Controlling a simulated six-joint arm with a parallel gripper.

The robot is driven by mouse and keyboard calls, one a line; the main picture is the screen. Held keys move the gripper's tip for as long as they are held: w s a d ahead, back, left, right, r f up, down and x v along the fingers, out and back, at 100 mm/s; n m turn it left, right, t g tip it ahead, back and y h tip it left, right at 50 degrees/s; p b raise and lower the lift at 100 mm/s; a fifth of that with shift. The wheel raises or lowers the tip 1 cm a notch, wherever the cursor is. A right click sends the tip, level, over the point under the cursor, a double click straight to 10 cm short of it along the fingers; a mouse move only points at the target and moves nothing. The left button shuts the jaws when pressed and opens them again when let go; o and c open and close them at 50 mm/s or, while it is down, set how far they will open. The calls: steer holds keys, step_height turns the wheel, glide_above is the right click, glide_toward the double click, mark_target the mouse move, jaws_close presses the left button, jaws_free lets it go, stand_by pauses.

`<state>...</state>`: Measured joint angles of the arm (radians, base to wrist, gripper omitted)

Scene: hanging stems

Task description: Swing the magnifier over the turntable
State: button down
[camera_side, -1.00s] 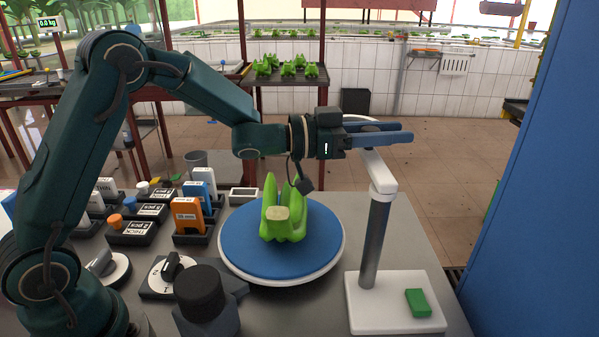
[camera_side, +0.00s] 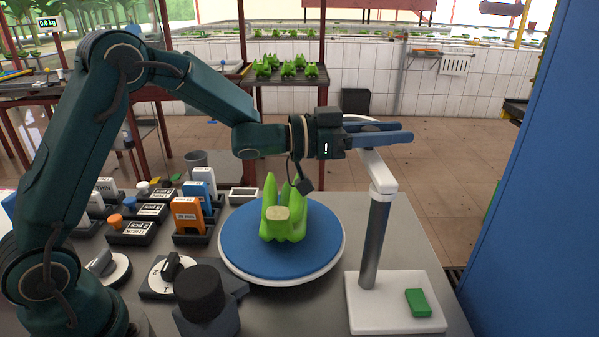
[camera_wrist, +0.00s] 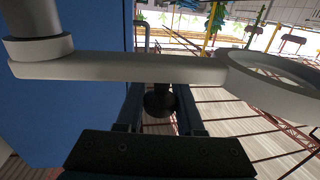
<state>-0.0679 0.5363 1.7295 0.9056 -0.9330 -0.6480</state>
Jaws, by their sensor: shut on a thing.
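The magnifier has a white base, a grey post (camera_side: 376,240) and a white arm (camera_side: 377,170) reaching back behind my gripper. In the wrist view its white arm (camera_wrist: 130,68) runs across the picture to the ring (camera_wrist: 275,85) at the right. A dark round knob (camera_wrist: 160,102) hangs under the arm between my fingers. My gripper (camera_side: 405,132) is shut on this knob; it also shows in the wrist view (camera_wrist: 160,108). The turntable (camera_side: 240,247) is a blue disc with a white rim, to the left of the post and below my gripper. Fingers partly hide the ring in the side view.
A green fruit cluster (camera_side: 284,217) stands on the turntable below my wrist. A green block (camera_side: 418,302) lies on the white base (camera_side: 372,315). Labelled boxes and dials crowd the bench's left. A blue wall (camera_side: 535,190) stands at the right.

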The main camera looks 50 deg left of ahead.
mark_target(368, 127)
steer(key=shift+a, duration=0.1)
steer(key=shift+s+a+n+t+y, duration=0.4)
steer(key=shift+n+y, duration=0.25)
steer(key=shift+y, duration=0.3)
steer(key=shift+s+a+n+t+y, duration=0.4)
steer(key=shift+n+y, duration=0.3)
steer(key=shift+y, duration=0.3)
steer(key=shift+s+a+n+t+y, duration=0.35)
steer(key=shift+n+t+y, duration=0.25)
steer(key=shift+y, duration=0.35)
steer(key=shift+s+a+r+n+y, duration=0.1)
steer(key=shift+s+a+n+y, duration=0.2)
steer(key=shift+s+n+y, duration=0.75)
steer(key=shift+s+a+f+n+y, duration=0.1)
steer(key=shift+a+n+y, duration=0.2)
steer(key=shift+n+y, duration=0.85)
steer(key=shift+s+a+r+n+y, duration=0.1)
steer(key=shift+s+a+n+y, duration=0.35)
steer(key=shift+y, duration=1.35)
steer(key=shift+s+d, duration=0.1)
steer(key=shift+s, duration=0.1)
steer(key=c, duration=0.5)
jaws_free()
steer(key=shift+c, duration=0.2)
